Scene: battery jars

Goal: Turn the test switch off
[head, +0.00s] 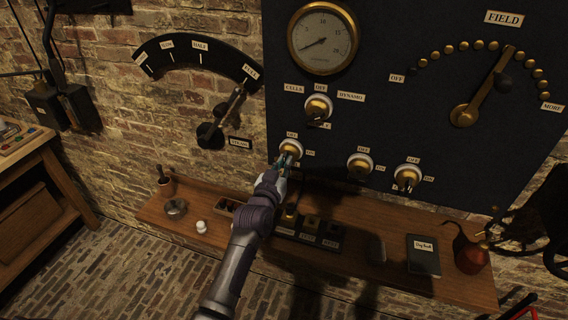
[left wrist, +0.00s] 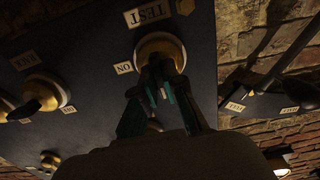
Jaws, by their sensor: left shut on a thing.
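The test switch (head: 290,149) is a round brass and white knob on the dark panel, with an OFF label above it and an ON label (head: 310,153) to its right. In the left wrist view the switch (left wrist: 160,48) shows upside down beside its TEST label (left wrist: 148,13) and ON label (left wrist: 124,68). My left gripper (head: 284,162) is at the switch; its teal fingers (left wrist: 163,92) are closed on the lever. The fingers hide most of the lever, so I cannot tell its exact position. My right gripper is not in view.
Two similar switches (head: 360,165) (head: 407,177) sit to the right, and a CELLS/DYNAMO selector (head: 318,107) above. A wooden shelf (head: 350,270) below holds jars, small blocks, a dark book (head: 423,256) and a reddish-brown can (head: 471,258). A lever quadrant (head: 198,55) is on the brick wall left.

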